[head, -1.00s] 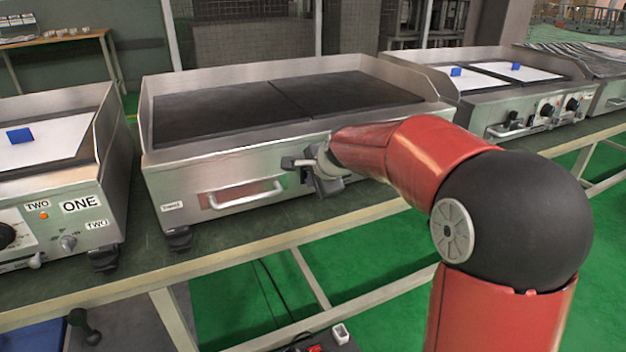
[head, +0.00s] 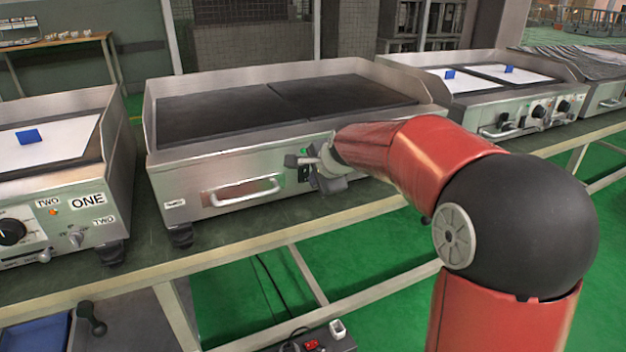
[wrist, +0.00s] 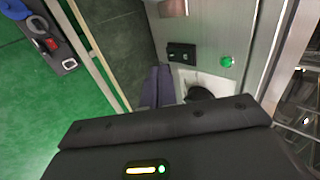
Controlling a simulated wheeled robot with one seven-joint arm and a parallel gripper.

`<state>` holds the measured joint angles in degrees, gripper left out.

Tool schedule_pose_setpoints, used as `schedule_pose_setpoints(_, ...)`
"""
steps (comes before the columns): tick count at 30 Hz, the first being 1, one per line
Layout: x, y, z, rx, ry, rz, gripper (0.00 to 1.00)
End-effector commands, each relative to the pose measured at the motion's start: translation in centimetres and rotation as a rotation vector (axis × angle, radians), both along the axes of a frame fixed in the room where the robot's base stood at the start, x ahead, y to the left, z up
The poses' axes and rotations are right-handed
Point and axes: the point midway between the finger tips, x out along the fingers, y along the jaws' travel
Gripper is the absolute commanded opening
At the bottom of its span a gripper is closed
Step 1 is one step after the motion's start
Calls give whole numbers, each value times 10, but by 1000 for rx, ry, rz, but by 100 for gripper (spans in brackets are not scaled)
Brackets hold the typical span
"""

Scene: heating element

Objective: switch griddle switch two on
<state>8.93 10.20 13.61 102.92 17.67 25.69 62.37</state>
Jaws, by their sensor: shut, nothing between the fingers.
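The middle griddle (head: 230,190) has a dark cooking plate, a front drawer handle and a small label too small to read for sure. In the wrist view, its front panel carries a black switch (wrist: 181,52), a green light (wrist: 227,61) that looks lit, and a black round knob partly hidden by my gripper. My gripper (wrist: 159,72) is shut and empty. Its fingertips are close to the panel beside the black switch; I cannot tell whether they touch it. In the head view my arm hides part of the panel, and the switch's position cannot be read.
The left griddle (head: 85,210) bears ONE and TWO labels, an orange light and a knob. Another griddle (head: 490,110) stands at the right. All stand on a long table (head: 150,272). A box with a red switch (head: 312,345) sits low in front. Green floor lies below.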

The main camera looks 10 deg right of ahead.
Motion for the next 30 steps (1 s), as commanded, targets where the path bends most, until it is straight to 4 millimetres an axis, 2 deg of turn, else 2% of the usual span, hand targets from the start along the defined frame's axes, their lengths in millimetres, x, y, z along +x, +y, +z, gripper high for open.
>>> schedule_pose_setpoints(18,-59,-21,65,0,0,-1,0)
schedule_pose_setpoints(30,-66,-23,72,0,3,-1,0)
